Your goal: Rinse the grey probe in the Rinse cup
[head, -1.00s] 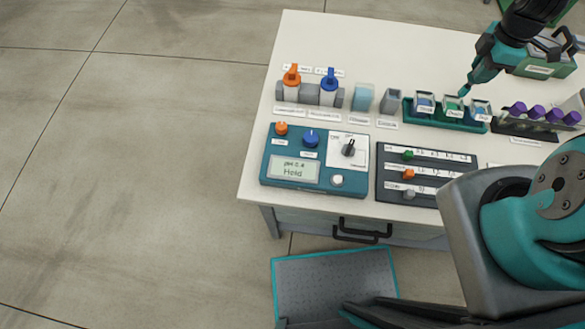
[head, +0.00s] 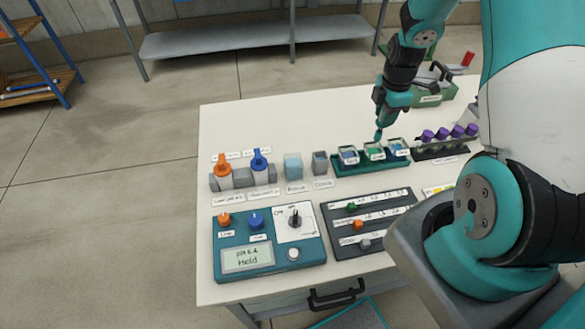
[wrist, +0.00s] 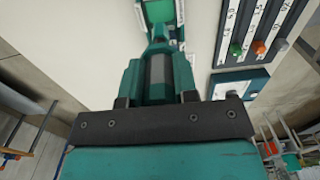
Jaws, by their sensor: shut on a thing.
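My gripper (head: 380,122) points down over the middle of a green tray (head: 345,167) of small cups, with its tip just above or at the green-labelled cup (head: 374,152). I cannot tell whether it touches. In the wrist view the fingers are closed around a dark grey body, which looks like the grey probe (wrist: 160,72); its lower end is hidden. A pale blue cup (head: 293,167), which looks like the Rinse cup, stands left of the tray; its label is too small to read surely.
A grey cup (head: 320,162) stands between the pale blue cup and the tray. A purple-capped vial rack (head: 445,142) is right of the tray. A controller (head: 265,242) and slider panel (head: 362,225) lie in front.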

